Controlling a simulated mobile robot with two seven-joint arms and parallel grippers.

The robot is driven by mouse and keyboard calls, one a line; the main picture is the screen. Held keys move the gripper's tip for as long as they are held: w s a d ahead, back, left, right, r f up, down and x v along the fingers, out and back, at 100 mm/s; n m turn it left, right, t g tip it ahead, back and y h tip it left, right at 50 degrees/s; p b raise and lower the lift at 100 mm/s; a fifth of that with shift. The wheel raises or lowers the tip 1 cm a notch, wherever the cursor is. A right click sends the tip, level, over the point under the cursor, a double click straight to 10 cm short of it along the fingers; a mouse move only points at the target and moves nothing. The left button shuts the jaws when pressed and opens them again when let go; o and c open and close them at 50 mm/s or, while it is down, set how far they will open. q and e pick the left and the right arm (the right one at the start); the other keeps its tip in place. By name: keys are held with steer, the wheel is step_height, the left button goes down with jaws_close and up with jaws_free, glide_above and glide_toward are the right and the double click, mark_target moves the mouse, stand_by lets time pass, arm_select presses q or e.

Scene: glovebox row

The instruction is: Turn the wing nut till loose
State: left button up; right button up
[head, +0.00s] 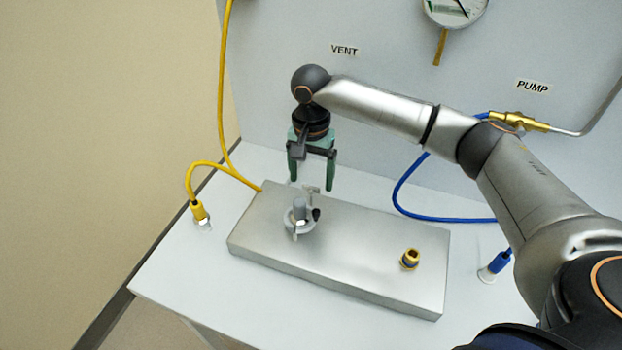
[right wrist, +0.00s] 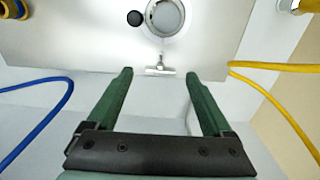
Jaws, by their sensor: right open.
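The wing nut (head: 311,189) is a small silvery T-shaped piece on the far side of a round clamp (head: 299,222), which stands on a metal block (head: 375,255). In the right wrist view the wing nut (right wrist: 159,71) lies centred just past the fingertips, with the clamp (right wrist: 165,18) beyond it. My right gripper (head: 311,184) has green fingers pointing down, open, one on either side of the wing nut in the picture. Its fingers (right wrist: 160,73) look empty in the wrist view. I cannot tell the exact height gap. My left gripper is not in view.
A brass fitting (head: 410,259) sits on the block's right part. A yellow hose (head: 222,100) runs down at the left and a blue hose (head: 410,210) at the right. The panel (head: 270,100) with gauge (head: 455,8) stands behind. The table's left front is clear.

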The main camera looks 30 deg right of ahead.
steer(key=shift+f, duration=0.9)
steer(key=shift+c, duration=0.2)
jaws_close()
